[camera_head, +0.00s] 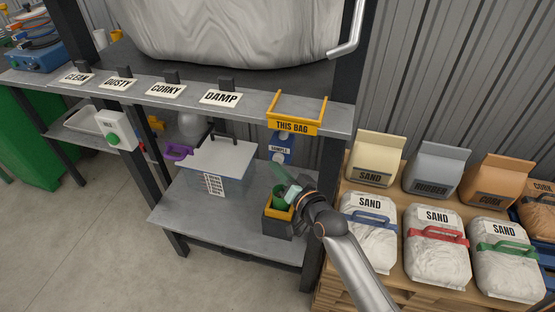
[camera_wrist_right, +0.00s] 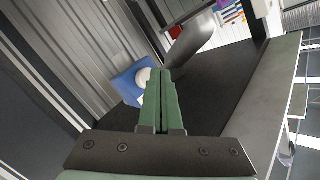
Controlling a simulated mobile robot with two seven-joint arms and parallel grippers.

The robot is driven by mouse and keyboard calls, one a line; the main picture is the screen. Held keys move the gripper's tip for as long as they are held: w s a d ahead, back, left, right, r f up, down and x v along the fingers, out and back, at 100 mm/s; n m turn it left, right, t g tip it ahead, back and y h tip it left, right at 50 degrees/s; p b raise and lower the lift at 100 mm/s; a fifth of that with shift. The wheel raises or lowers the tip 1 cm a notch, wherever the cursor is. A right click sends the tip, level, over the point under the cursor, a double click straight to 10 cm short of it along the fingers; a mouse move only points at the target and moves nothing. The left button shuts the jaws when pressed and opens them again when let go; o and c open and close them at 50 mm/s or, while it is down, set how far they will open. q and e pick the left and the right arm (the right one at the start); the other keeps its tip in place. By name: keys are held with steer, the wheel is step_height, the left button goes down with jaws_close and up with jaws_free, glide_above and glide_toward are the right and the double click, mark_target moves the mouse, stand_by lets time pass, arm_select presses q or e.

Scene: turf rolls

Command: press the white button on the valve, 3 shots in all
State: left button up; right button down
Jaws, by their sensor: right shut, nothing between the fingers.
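The valve (camera_head: 283,143) is a blue unit with a "SAMPLE" label, set at the back below the shelf. It shows in the wrist view as a blue block (camera_wrist_right: 125,84) with a round white button (camera_wrist_right: 143,77). My right gripper (camera_head: 278,170) has green fingers and is shut and empty. It is in front of and below the valve in the head view. In the wrist view the fingertips (camera_wrist_right: 162,74) appear just right of the white button and partly cover the blue block; I cannot tell whether they touch. My left gripper is not in view.
The "THIS BAG" frame (camera_head: 292,127) sticks out above. Sand bags (camera_head: 437,250) lie at right.

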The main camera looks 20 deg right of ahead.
steer(key=shift+w+d, duration=0.35)
steer(key=shift+w, duration=0.1)
stand_by(1.4)
steer(key=shift+s+a+r, duration=0.1)
steer(key=shift+s+a+p, duration=0.45)
steer(key=shift+s+p, duration=0.1)
steer(key=shift+s, duration=0.15)
steer(key=s+a+p, duration=0.1)
steer(key=s+a, duration=0.1)
steer(key=s+p, duration=0.1)
steer(key=s, duration=0.1)
steer(key=shift+s+a+p, duration=0.1)
steer(key=shift+a+p, duration=0.25)
steer(key=shift+a, duration=0.05)
